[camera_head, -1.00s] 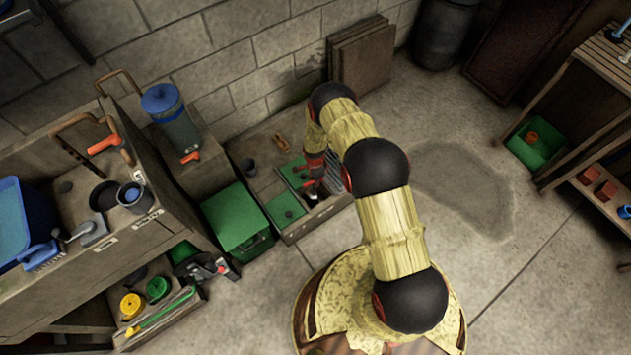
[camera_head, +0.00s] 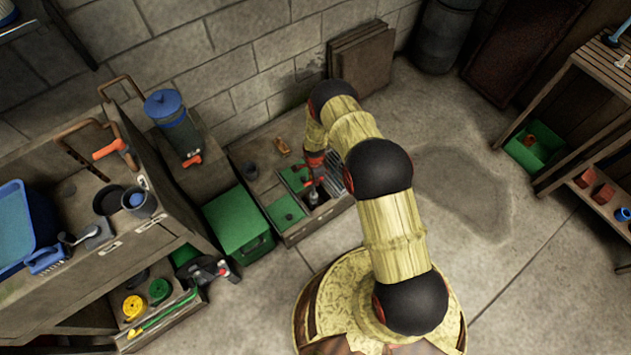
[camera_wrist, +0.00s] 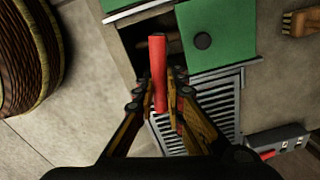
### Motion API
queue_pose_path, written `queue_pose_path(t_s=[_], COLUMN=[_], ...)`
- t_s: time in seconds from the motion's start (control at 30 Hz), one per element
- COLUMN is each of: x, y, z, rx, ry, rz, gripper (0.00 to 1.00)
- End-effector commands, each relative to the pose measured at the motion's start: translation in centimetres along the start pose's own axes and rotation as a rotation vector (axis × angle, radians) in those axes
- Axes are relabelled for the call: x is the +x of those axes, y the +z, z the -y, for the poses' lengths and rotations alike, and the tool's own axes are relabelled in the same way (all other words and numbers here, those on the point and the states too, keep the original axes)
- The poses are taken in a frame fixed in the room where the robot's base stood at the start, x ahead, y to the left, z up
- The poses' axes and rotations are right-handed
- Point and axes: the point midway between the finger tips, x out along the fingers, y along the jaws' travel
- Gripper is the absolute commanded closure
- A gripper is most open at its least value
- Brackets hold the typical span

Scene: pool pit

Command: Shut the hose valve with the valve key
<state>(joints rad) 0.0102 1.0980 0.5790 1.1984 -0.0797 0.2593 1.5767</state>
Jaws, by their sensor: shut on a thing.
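My gripper (camera_head: 315,167) is above an open compartment in the floor box (camera_head: 303,235), at the wall. In the wrist view, my gripper (camera_wrist: 168,88) is shut on the red bar handle of the valve key (camera_wrist: 158,70). In the head view, a thin shaft of the valve key (camera_head: 313,183) runs down from my gripper toward the dark opening (camera_head: 320,199). The lower end of the key is too dark to make out, and I cannot tell whether it touches anything. No hose valve can be made out inside the opening.
Green lids (camera_head: 286,212) cover parts of the box, and a slatted grate (camera_wrist: 205,105) lies beside the opening. A brush (camera_wrist: 300,22) and a grey box (camera_wrist: 275,142) lie nearby. A green crate (camera_head: 238,222) stands left of the box. Bare floor (camera_head: 455,190) lies to the right.

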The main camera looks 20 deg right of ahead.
Motion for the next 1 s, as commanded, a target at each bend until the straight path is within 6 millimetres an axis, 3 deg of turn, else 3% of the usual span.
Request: queue_pose_path(t_s=[0.23, 1.0], x=[-0.9, -7.9], y=[0.0, -0.1], z=[0.0, 0.0], rx=[-0.001, -0.002], ry=[0.000, 0.000], rz=[0.000, 0.000], gripper=[1.00, 1.00])
